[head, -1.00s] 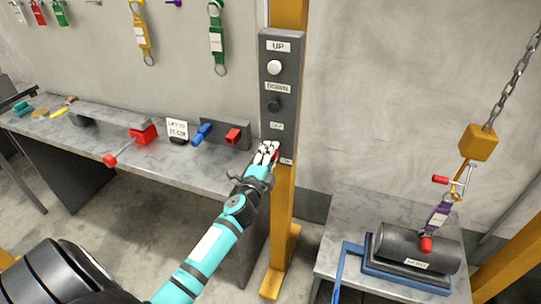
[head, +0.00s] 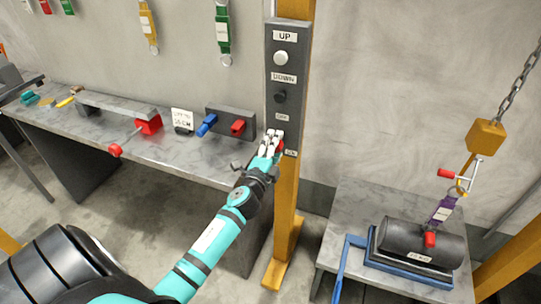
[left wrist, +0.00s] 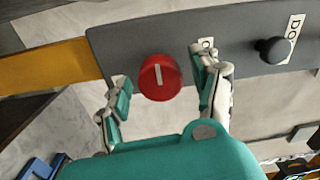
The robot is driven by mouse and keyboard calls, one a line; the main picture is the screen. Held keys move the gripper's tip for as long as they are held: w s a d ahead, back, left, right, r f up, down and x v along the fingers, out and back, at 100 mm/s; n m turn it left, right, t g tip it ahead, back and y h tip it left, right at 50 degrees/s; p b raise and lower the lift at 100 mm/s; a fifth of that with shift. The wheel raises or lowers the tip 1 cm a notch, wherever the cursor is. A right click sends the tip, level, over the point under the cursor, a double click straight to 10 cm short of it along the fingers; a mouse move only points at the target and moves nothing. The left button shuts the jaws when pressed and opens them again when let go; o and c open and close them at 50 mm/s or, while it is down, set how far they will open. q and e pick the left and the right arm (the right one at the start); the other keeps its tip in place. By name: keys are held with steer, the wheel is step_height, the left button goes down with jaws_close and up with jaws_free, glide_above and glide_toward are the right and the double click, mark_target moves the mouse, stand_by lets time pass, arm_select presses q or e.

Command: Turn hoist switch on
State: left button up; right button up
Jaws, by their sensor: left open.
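The hoist switch (left wrist: 160,77) is a round red knob with a white line, on the lower part of the grey control panel (head: 283,65). In the left wrist view the line stands roughly upright. My left gripper (head: 270,142) is open in front of the panel's lower end and mostly covers the knob in the head view. In the left wrist view the fingers of my left gripper (left wrist: 163,90) are spread, one on each side of the knob, with gaps to it. My right gripper is not in view.
The panel has a white UP button (head: 281,57) and a black DOWN button (head: 280,96), on a yellow post (head: 285,215). A workbench (head: 185,150) stands left. At right, a chain hook (head: 460,180) hangs over a dark cylinder (head: 405,238) on a blue cradle.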

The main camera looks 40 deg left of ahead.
arm_select(q)
steer(key=v, duration=1.1)
steer(key=shift+s, duration=0.3)
steer(key=shift+d, duration=0.1)
